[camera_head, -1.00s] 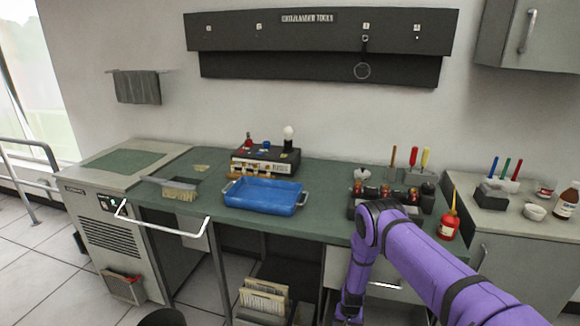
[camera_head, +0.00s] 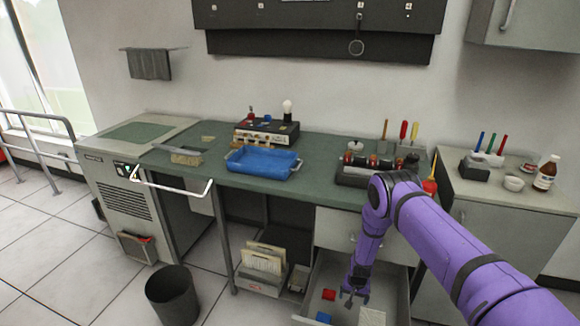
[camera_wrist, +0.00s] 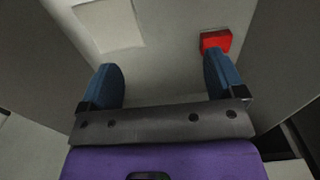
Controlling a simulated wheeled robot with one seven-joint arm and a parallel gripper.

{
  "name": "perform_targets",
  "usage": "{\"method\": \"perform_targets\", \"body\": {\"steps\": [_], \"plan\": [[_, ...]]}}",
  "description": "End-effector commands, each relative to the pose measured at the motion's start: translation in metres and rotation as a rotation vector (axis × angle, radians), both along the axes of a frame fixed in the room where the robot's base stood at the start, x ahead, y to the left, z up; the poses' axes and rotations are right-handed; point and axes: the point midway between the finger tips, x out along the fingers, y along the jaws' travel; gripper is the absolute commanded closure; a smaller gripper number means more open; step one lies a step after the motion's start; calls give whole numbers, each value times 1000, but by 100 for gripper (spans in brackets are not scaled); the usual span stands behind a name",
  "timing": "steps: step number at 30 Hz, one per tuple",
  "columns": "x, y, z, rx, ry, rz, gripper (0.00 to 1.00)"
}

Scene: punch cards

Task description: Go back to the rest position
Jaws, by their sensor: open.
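My purple arm reaches down from the right to an open drawer (camera_head: 400,291) under the green-topped bench. My gripper (camera_head: 352,297) is low, over or inside this drawer. In the wrist view my gripper (camera_wrist: 165,85) shows its two blue fingers wide apart with nothing between them. A red block (camera_wrist: 215,41) lies on the pale drawer floor beyond the right finger. A white flat piece (camera_wrist: 108,25) lies beyond the left finger.
The blue tray (camera_head: 263,162) sits on the bench (camera_head: 325,150). A black bin (camera_head: 172,296) stands on the floor at left. A card holder (camera_head: 263,266) is under the bench, left of the drawer. A wire handle (camera_head: 170,189) sticks out at the bench's left.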

Motion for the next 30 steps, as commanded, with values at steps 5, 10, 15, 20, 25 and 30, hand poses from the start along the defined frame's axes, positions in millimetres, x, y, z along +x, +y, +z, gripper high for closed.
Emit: {"method": "perform_targets", "body": {"steps": [5, 10, 15, 20, 25, 30], "plan": [[16, 2, 32, 7, -13, 6, 11], [33, 3, 73, 15, -29, 14, 11], [54, 4, 137, 26, -54, 28, 11], [69, 4, 213, 36, -80, 45, 11], [75, 2, 292, 45, -109, 66, 11], [71, -2, 368, 51, -138, 86, 11]]}}
